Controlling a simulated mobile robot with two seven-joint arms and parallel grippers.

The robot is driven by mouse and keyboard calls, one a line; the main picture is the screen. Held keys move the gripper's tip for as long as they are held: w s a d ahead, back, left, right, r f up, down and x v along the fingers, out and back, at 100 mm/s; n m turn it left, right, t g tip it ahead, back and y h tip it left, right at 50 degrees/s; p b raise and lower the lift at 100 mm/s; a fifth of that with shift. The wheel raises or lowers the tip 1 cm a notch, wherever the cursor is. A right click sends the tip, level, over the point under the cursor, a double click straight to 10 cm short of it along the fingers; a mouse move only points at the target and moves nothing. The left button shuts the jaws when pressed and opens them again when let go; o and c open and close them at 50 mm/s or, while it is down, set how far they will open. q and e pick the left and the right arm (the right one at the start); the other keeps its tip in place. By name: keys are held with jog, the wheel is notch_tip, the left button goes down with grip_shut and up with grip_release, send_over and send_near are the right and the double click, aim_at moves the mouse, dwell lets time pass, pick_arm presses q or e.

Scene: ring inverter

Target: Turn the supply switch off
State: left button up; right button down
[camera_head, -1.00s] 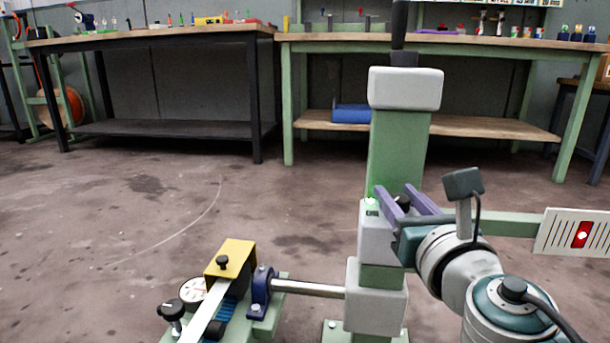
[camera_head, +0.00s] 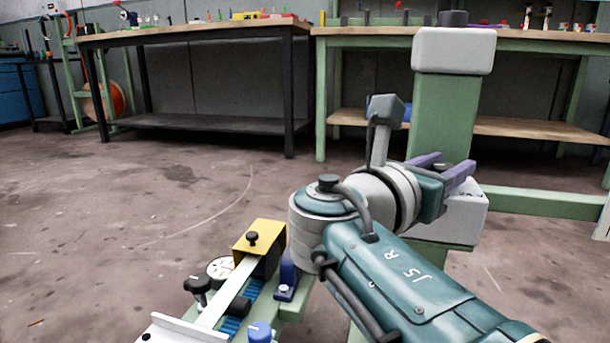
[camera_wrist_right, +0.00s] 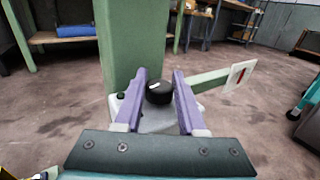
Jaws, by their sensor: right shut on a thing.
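The supply switch appears to be the black round knob (camera_wrist_right: 159,93) with a short white mark, on a light grey box (camera_head: 460,212) fixed to a green post (camera_head: 440,120). My right gripper (camera_head: 447,168) reaches the box from the front. In the right wrist view its two purple fingers (camera_wrist_right: 159,90) stand on either side of the knob and are shut on it. The white mark lies nearly crosswise between the fingers. In the head view the arm and fingers hide the knob. My left gripper is in neither view.
A white panel with a red part (camera_wrist_right: 240,77) sits on a green side bar. A bench unit with a yellow block (camera_head: 258,236), dial and black knob stands left of my right arm. Workbenches (camera_head: 200,30) line the wall. The floor at left is clear.

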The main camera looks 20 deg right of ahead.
jog(key=shift+m+g+h+b, duration=0.3)
jog(key=shift+m+g+b, duration=0.2)
jog(key=shift+g, duration=0.2)
